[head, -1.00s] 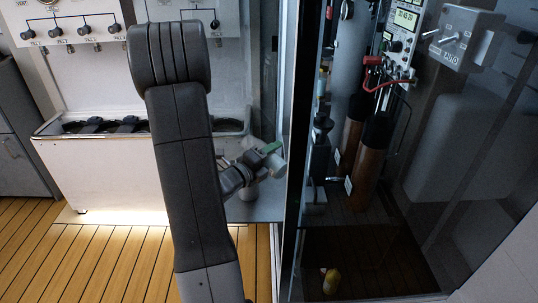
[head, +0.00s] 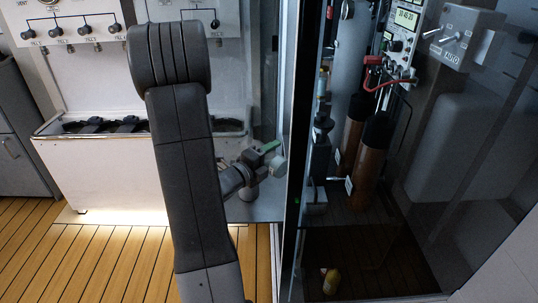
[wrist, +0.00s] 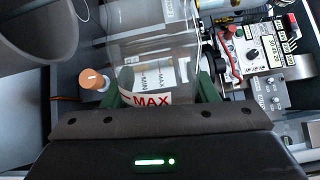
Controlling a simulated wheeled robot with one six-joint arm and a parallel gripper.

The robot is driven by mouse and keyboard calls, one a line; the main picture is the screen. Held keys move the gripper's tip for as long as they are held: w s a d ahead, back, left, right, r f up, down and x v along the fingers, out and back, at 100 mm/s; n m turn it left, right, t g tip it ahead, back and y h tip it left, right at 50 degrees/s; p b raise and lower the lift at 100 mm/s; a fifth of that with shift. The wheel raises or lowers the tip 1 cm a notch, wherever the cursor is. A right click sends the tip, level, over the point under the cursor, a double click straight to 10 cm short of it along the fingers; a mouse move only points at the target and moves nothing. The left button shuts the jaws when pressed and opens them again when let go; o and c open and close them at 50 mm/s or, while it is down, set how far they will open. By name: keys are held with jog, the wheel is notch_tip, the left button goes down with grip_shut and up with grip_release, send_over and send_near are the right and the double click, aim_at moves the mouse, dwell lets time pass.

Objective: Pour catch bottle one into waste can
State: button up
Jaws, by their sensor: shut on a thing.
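My gripper (wrist: 160,92) is shut on a clear bottle (wrist: 150,50), with a green finger on each side of it. The bottle carries a white label with a red "MAX" marking and looks tilted in the wrist view. I cannot tell how much liquid is inside. A grey round-rimmed vessel (wrist: 62,62), likely the waste can, fills the upper left of the wrist view, beside the bottle and apart from it.
An orange-capped knob (wrist: 92,79) lies left of the bottle. An instrument box (wrist: 258,50) is at the right. In the head view, a white trough (head: 100,170) stands at left.

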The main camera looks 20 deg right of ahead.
jog(key=shift+w+a+n, duration=0.1)
jog(key=shift+w+n, duration=0.05)
jog(key=shift+n, duration=0.65)
jog(key=shift+w+r+n+p, duration=0.1)
jog(key=shift+r+n+p, duration=0.2)
jog(key=shift+n, duration=0.1)
jog(key=shift+f, duration=0.1)
dwell(0.4)
jog(key=shift+f+m+b, duration=0.2)
jog(key=shift+m+b, duration=0.1)
jog(key=shift+b, duration=0.65)
jog(key=shift+s+f+m+b, duration=0.2)
jog(key=shift+m+b, duration=0.3)
jog(key=shift+b, duration=0.5)
jog(key=shift+r, duration=0.2)
jog(key=m+b, duration=0.1)
jog(key=b, duration=0.2)
jog(key=shift+s+f+m, duration=0.1)
jog(key=shift+m, duration=0.3)
jog(key=shift+r+m+b, duration=0.2)
jog(key=shift+m+b, duration=0.1)
jog(key=shift+b, duration=0.1)
jog(key=shift+f+m+b, duration=0.15)
jog(key=shift+m+b, duration=0.45)
jog(key=shift+b, duration=0.65)
